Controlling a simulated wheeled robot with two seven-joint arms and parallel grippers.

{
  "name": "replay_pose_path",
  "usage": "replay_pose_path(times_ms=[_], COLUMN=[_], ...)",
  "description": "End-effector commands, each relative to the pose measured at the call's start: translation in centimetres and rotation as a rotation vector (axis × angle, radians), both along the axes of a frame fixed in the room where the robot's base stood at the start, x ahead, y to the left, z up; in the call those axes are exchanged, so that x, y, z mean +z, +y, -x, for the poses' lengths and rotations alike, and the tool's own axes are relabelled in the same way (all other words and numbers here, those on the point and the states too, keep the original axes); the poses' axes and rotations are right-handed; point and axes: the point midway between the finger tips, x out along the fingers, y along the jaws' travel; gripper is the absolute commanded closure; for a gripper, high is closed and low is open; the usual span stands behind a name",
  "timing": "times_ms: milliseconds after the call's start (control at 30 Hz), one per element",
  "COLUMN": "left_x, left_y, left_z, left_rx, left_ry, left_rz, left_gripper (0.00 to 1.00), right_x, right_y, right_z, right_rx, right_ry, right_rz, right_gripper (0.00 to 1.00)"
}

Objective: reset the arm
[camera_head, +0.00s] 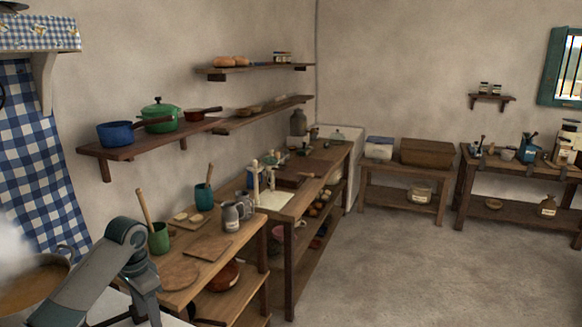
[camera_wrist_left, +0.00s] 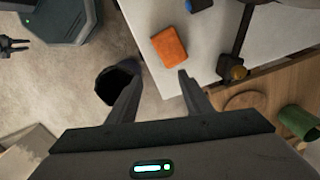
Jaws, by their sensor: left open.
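My left arm comes in from the lower left in the head view, and its gripper (camera_head: 145,308) points down beside the near end of the wooden worktable (camera_head: 205,268). In the left wrist view the two fingers of the left gripper (camera_wrist_left: 158,77) are apart with nothing between them. Beyond the fingertips an orange block-like item (camera_wrist_left: 169,46) lies on a white surface (camera_wrist_left: 210,50), apart from the gripper. A small dark pronged shape at the left edge of the wrist view may be my right gripper (camera_wrist_left: 15,46); its opening is too small to judge.
A pot (camera_head: 35,285) with brown contents steams at the lower left. The worktable holds a green cup (camera_head: 158,238), a round board (camera_head: 178,273) and mugs. A black bin-like object (camera_wrist_left: 113,86) stands on the floor. The floor (camera_head: 400,270) at right is clear.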

Motion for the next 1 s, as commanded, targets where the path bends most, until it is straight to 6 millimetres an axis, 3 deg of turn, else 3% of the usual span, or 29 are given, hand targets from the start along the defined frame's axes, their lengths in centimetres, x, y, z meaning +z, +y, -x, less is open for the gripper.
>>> replay_pose_path(times_ms=[267, 500, 700, 1000], left_x=[-8.4, -14.7, -18.2, -20.8], left_y=[-5.5, -10.2, -13.3, -15.8], left_z=[4.7, 10.7, 16.4, 25.4], left_rx=[-0.036, -0.027, 0.014, 0.132], left_ry=[-0.028, -0.073, -0.114, -0.177], left_rz=[0.021, 0.064, 0.106, 0.155], left_gripper=[0.54, 0.54, 0.54, 0.54], right_x=[0.0, 0.0, 0.0, 0.0], right_y=[-0.8, -0.6, 0.0, 0.5], right_z=[0.3, 0.3, 0.3, 0.2], right_rx=[0.002, 0.002, 0.0, -0.001], right_ry=[0.003, 0.003, 0.003, 0.003], right_rz=[0.008, 0.006, 0.001, -0.006], right_gripper=[0.69, 0.69, 0.69, 0.69])
